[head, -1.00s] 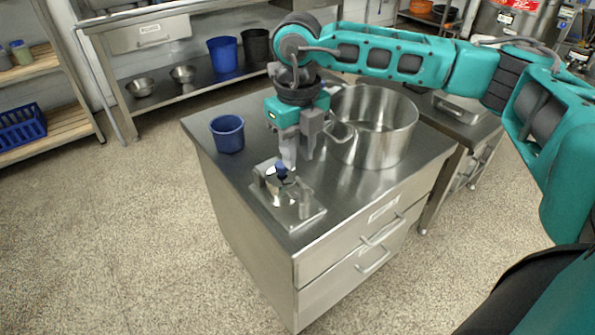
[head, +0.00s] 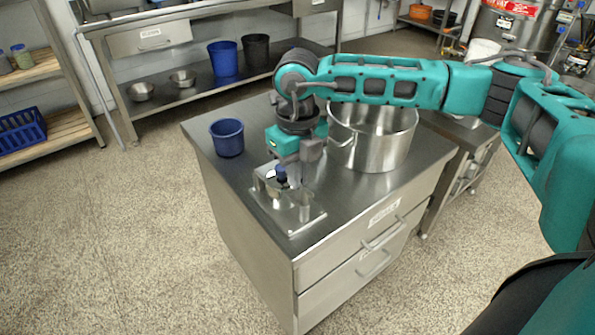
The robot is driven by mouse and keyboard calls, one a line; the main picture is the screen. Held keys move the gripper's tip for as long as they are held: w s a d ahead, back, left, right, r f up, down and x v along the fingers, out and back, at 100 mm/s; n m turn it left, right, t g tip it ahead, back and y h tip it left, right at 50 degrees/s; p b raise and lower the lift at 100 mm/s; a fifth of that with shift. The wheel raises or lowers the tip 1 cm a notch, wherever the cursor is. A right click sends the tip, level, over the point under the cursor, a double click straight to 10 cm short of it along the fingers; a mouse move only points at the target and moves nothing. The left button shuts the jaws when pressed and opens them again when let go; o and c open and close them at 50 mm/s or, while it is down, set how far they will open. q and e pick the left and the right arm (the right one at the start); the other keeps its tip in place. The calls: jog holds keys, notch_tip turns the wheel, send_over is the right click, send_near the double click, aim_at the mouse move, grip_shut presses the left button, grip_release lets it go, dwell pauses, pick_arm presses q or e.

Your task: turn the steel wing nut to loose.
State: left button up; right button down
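A small steel fixture with a flat base plate (head: 301,221) sits near the front left corner of the steel cabinet top. It carries a dark blue knob (head: 280,174) and a short upright steel post (head: 305,203). My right gripper (head: 298,181) points down at the fixture, just right of the blue knob and over the post. Its fingers overlap in this view, so their gap and any contact are unclear. I cannot make out the steel wing nut; the fingers may hide it. My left gripper is out of view.
A blue cup (head: 227,137) stands on the cabinet top (head: 225,178) left of my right gripper. A large steel pot (head: 385,145) stands close to its right, behind the fixture. The front right of the top is clear.

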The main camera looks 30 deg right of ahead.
jog(key=shift+a, duration=0.1)
dwell(0.5)
jog(key=n, duration=0.2)
jog(key=n+b, duration=0.1)
jog(key=n, duration=0.1)
jog(key=shift+s+a+f+n, duration=0.1)
jog(key=shift+s+a+n, duration=0.05)
jog(key=shift+a+n, duration=0.25)
jog(key=shift+s+a+n+b, duration=0.15)
jog(key=shift+s+n+b, duration=0.45)
jog(key=shift+n, duration=1.55)
jog(key=shift+s+a+n+b, duration=0.15)
jog(key=shift+n+b, duration=0.85)
jog(key=shift+n, duration=1.1)
jog(key=shift+s+a+n+b, duration=0.25)
jog(key=shift+n+b, duration=0.55)
jog(key=shift+n, duration=1.35)
jog(key=c, duration=1.3)
grip_release()
